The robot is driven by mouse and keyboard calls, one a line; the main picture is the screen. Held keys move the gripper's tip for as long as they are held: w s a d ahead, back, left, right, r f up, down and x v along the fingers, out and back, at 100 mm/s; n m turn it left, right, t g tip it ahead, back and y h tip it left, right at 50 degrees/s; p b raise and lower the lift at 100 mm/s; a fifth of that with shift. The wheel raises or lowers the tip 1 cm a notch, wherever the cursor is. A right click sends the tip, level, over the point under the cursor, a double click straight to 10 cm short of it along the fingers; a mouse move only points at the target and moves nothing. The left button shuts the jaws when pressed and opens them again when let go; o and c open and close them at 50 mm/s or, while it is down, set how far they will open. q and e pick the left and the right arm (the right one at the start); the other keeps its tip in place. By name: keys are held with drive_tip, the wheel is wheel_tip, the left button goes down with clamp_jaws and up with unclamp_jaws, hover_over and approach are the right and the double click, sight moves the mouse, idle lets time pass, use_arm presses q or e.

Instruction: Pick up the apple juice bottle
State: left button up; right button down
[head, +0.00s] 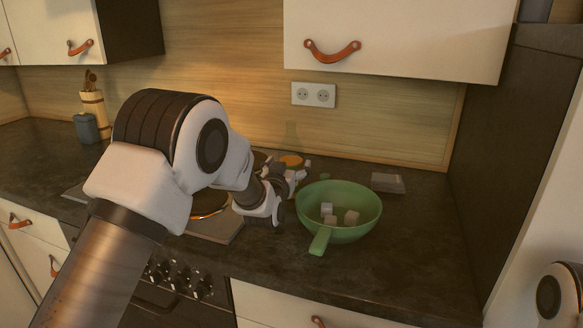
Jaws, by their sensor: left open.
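A faint, see-through greenish bottle neck (291,133) rises behind my left gripper, in front of the wooden backsplash; it seems to be the apple juice bottle. An orange patch (291,161) shows below the neck, and I cannot tell whether it is the bottle's contents or another thing. The lower part is hidden behind the gripper. My left gripper (290,180) is open, low over the counter and in front of the bottle in the picture. I cannot tell how far apart they are. My right gripper is out of view.
A green colander-like bowl with a handle (366,205) stands just right of the left gripper, with pale cubes (351,217) in it. A small grey box (388,183) lies behind it. The stove (215,232) is partly under my left arm. The counter at right is clear.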

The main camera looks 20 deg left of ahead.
use_arm(q)
drive_tip(key=w, duration=0.5)
drive_tip(key=shift+w+a+p, duration=0.15)
drive_tip(key=shift+w+p, duration=0.2)
drive_tip(key=shift+w, duration=0.05)
drive_tip(key=shift+s, duration=0.1)
drive_tip(key=shift+c, duration=0.6)
drive_tip(key=c, duration=1.2)
drive_tip(key=shift+r, duration=0.1)
clamp_jaws()
